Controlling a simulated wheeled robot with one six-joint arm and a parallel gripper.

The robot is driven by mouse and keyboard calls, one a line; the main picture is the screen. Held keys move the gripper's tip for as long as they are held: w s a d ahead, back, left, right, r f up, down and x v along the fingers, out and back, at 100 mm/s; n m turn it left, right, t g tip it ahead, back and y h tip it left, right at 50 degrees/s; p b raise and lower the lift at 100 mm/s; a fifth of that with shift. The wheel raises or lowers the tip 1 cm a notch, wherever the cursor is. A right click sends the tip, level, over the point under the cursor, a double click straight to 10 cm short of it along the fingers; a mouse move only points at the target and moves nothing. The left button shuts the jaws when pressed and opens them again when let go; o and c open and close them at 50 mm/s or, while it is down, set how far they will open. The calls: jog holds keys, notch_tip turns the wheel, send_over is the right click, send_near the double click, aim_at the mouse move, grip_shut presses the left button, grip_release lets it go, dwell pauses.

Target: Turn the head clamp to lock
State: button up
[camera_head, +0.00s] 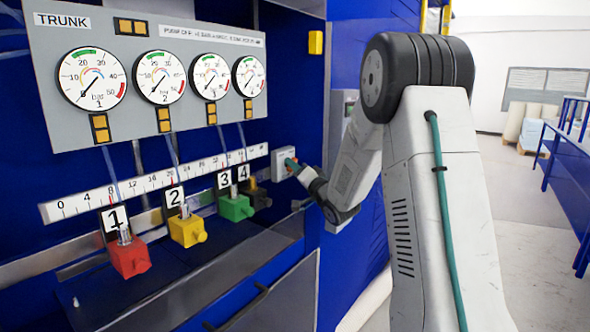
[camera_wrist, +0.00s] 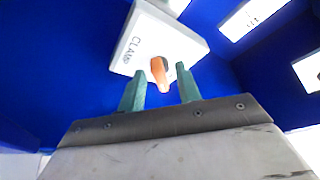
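The head clamp is a white box labelled CLAMP (camera_wrist: 172,38) on the blue machine wall. It carries an orange knob (camera_wrist: 160,70). In the wrist view my gripper (camera_wrist: 162,82) has two green fingers standing apart, one to each side of the knob. The gap between them is wider than the knob, and I cannot tell whether either finger touches it. In the head view the clamp box (camera_head: 282,162) is at the right end of the ruler, and my gripper (camera_head: 291,165) points at it. The knob is hidden there.
A grey TRUNK panel (camera_head: 150,25) with several gauges is at upper left. Below it are a white ruler (camera_head: 160,180) and red (camera_head: 130,258), yellow (camera_head: 187,230) and green (camera_head: 236,207) numbered blocks. A yellow box (camera_head: 316,42) is on the wall above. Open floor lies at right.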

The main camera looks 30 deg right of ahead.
grip_shut()
jog(key=shift+n+y, duration=0.4)
jog(key=shift+n, duration=0.6)
grip_release()
